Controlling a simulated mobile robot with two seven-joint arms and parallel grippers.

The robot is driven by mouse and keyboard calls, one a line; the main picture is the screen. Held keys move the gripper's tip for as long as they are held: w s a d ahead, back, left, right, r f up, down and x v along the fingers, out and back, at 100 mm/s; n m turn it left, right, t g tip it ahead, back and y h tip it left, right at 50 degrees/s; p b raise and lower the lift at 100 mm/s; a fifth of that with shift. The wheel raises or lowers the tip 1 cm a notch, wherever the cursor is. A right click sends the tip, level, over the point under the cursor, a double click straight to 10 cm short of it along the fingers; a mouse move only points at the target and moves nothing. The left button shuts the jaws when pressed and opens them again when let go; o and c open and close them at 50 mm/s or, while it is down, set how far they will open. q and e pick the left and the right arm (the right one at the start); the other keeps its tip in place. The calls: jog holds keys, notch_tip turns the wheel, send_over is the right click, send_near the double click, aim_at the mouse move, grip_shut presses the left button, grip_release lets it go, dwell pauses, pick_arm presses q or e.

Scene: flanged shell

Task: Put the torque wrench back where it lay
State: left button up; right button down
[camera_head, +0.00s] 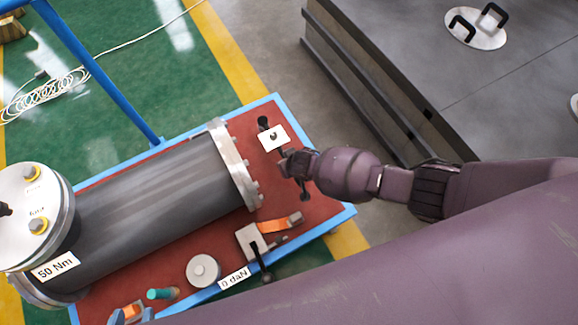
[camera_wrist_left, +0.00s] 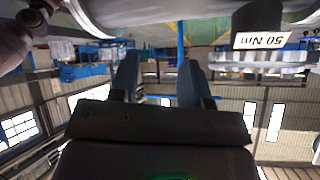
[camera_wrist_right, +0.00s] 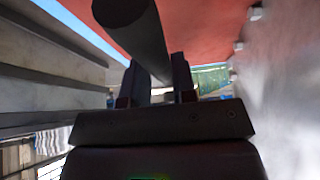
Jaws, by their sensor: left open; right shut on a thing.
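My right gripper (camera_head: 288,164) is over the right end of the red bench top, beside the shell's end flange. It is shut on a dark bar that appears to be the torque wrench (camera_head: 304,190); a knobbed dark end shows past a white card. In the right wrist view the dark, round-ended bar (camera_wrist_right: 130,25) runs between the fingers, with red surface behind. I cannot tell if it touches the bench. My left gripper (camera_wrist_left: 158,72) is open and empty in its wrist view, near the shell end with the "50 Nm" label (camera_wrist_left: 262,40). I cannot make it out in the head view.
The grey flanged shell (camera_head: 150,190) lies along the red bench top (camera_head: 325,212). A clamp-like block (camera_head: 250,240), an orange-marked piece (camera_head: 272,226) and a round weight (camera_head: 203,270) stand along the near edge. A dark stepped cabinet (camera_head: 400,60) is behind my right arm.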

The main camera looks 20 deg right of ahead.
jog(key=f+b, duration=0.1)
jog(key=f, duration=0.3)
jog(key=shift+s+b, duration=0.2)
jog(key=shift+b, duration=0.15)
jog(key=shift+w, duration=0.1)
jog(key=shift+w+r, duration=0.1)
jog(key=shift+r, duration=0.05)
pick_arm(q)
jog(key=shift+f+t, duration=0.2)
jog(key=shift+t, duration=0.1)
pick_arm(e)
jog(key=c, duration=0.9)
grip_release()
